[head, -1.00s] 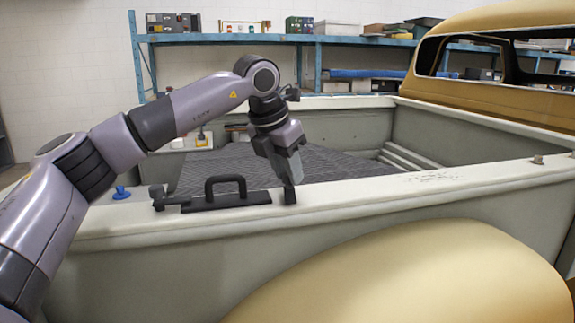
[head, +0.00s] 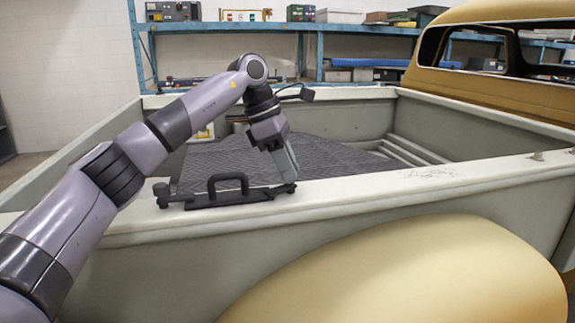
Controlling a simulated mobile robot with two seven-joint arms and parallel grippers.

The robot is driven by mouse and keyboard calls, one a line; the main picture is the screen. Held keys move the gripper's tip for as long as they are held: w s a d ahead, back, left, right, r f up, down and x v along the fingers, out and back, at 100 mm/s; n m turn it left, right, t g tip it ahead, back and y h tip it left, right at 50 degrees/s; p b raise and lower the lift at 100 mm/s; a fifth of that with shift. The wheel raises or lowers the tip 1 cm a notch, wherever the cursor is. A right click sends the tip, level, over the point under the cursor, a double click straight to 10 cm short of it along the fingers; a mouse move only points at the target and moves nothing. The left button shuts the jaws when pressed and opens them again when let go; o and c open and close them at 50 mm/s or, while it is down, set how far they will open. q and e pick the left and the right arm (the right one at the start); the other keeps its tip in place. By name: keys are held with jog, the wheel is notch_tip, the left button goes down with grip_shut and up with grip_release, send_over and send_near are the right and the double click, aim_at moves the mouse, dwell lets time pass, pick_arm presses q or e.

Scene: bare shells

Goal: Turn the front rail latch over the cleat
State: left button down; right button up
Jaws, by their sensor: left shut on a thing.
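A black plate with a raised handle (head: 228,190) lies along the pale near rail of the truck bed. At its right end, a small black latch (head: 285,188) lies in line with the rail and reaches over the plate's right tip, which looks like the cleat. Exact contact there is too small to tell. My left gripper (head: 288,174) comes down from above and is shut on this latch. The fingers hide part of it. A similar latch (head: 170,197) lies along the rail at the plate's left end. My right gripper is out of view.
The rail (head: 400,184) is clear to the right, up to small knobs (head: 537,156) near the cab. Behind it is the open bed with a dark quilted mat (head: 335,155). The yellow fender (head: 410,270) bulges in front. Blue shelving (head: 350,75) stands behind.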

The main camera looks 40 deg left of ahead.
pick_arm(q)
jog(key=m+g, duration=0.1)
jog(key=m, duration=0.1)
jog(key=m+g, duration=0.1)
jog(key=m, duration=0.2)
jog(key=shift+w+h, duration=0.15)
jog(key=shift+h, duration=0.15)
jog(key=shift+m, duration=0.3)
jog(key=c, duration=0.9)
grip_release()
jog(key=shift+o, duration=0.2)
